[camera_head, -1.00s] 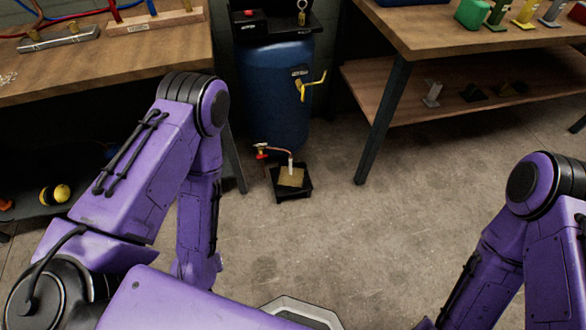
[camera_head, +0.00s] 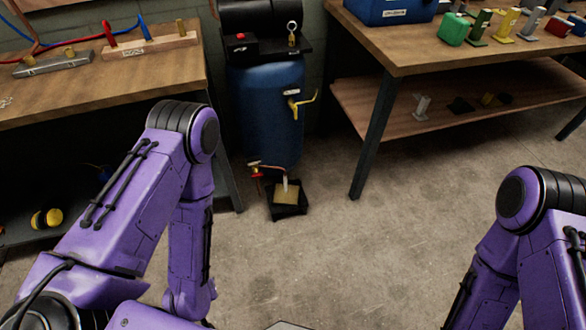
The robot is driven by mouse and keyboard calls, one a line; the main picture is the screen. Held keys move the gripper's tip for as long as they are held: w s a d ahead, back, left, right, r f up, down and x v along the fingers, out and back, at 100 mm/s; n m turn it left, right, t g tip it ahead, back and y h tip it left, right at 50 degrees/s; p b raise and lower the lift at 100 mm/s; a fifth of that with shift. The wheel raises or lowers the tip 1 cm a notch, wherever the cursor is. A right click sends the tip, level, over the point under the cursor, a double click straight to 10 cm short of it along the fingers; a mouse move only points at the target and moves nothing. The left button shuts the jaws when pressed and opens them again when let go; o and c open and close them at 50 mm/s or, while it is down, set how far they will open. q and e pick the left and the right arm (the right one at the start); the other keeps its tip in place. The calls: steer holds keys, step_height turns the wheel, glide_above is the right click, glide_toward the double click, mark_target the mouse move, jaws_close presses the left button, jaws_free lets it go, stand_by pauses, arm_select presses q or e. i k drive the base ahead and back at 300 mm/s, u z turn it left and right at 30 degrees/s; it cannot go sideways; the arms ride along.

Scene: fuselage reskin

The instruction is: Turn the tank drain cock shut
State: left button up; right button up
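The blue tank (camera_head: 268,112) stands between the two benches. At its lower left is a small drain cock with a red handle (camera_head: 254,170) and a brass body. A copper drain pipe (camera_head: 274,168) runs right from it and bends down into a small black tray (camera_head: 289,208) on the floor. A pale streak under the pipe end looks like liquid coming out. My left arm (camera_head: 170,190) hangs left of the tank, and my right arm (camera_head: 510,250) is at the far right. Neither gripper is in view.
A yellow lever (camera_head: 304,103) sticks out from the tank's right side. A wooden bench (camera_head: 105,85) stands at left, and another bench with a lower shelf (camera_head: 445,105) at right. The bench legs (camera_head: 379,130) flank the tank. The concrete floor (camera_head: 370,250) in front is clear.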

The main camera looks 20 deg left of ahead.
mark_target(256, 174)
steer(key=u, duration=0.55)
steer(key=k, duration=1.25)
steer(key=z, duration=0.05)
steer(key=i, duration=0.8)
steer(key=z, duration=0.5)
